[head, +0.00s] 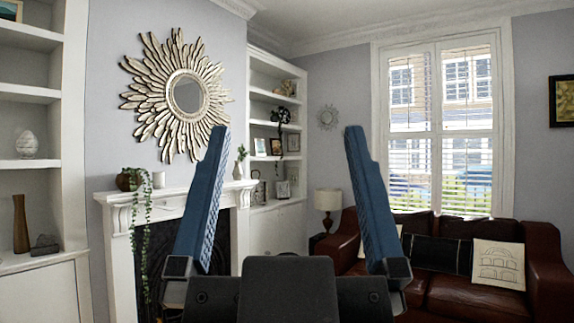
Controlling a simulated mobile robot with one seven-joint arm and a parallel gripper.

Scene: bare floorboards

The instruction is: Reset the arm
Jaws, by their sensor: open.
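My gripper (281,135) fills the lower middle of the head view. Its two blue fingers point up and stand wide apart. It is open, with nothing between the fingers. The dark gripper body shows at the bottom edge. The rest of my arm is hidden below the frame.
A white fireplace (117,240) and a sunburst mirror (186,93) are behind on the left. A brown leather sofa (450,292) with cushions stands at the right under a window (436,120). A lamp (327,203) stands beside it. Nothing appears close to my gripper.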

